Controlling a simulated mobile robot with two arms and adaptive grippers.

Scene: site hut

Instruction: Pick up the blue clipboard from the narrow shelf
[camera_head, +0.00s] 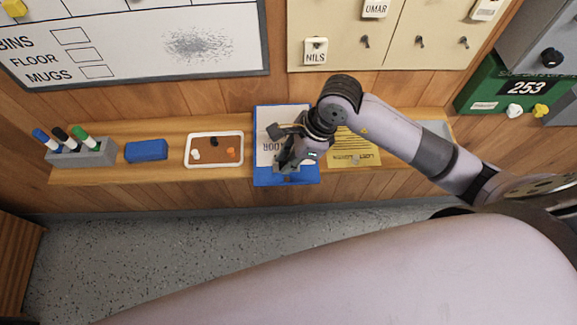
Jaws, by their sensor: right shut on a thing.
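The blue clipboard (264,178) lies at the middle of the narrow wooden shelf (120,128), with a white sheet on it. My right gripper (284,165) is over the clipboard and shut on it near its front edge. The gripper and wrist hide the clipboard's right middle part. Whether the clipboard is lifted off the shelf I cannot tell. My left gripper is not in view.
Left of the clipboard are a white-rimmed tray (215,135) with small items, a blue block (147,150) and a grey marker holder (82,155). A yellow printed sheet (358,150) lies close on its right. A key board (340,25) hangs above.

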